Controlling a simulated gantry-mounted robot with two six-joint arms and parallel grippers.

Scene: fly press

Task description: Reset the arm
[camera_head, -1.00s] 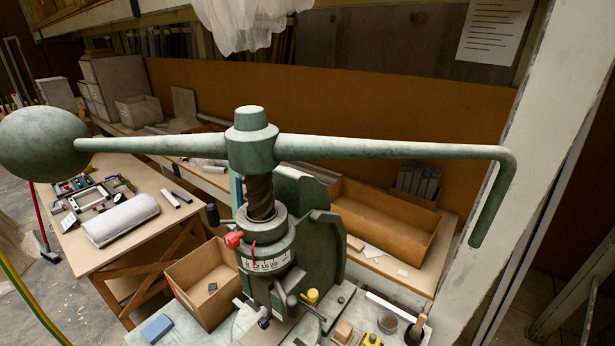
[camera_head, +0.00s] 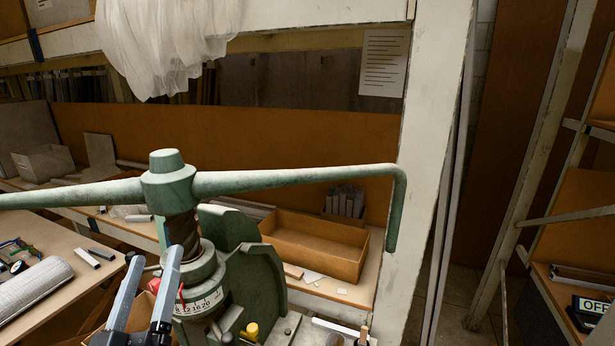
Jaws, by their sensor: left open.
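The green fly press (camera_head: 249,278) stands at the lower middle. Its long swing arm (camera_head: 285,176) runs across the view from the left edge to the right, where it bends down into a handle (camera_head: 396,212) that hangs free. The screw (camera_head: 182,232) shows under the hub, above a numbered collar. My left gripper (camera_head: 158,276) is at the lower left, in front of the press's screw and collar. Its two fingers point up and stand apart with nothing seen between them. It is below the swing arm. My right gripper is not in view.
A wooden tray (camera_head: 318,244) sits on the bench behind the press. A table with a grey roll (camera_head: 32,289) is at the left. A pale post (camera_head: 432,130) rises right of the handle. White cloth (camera_head: 165,40) hangs above. Shelving stands at the far right.

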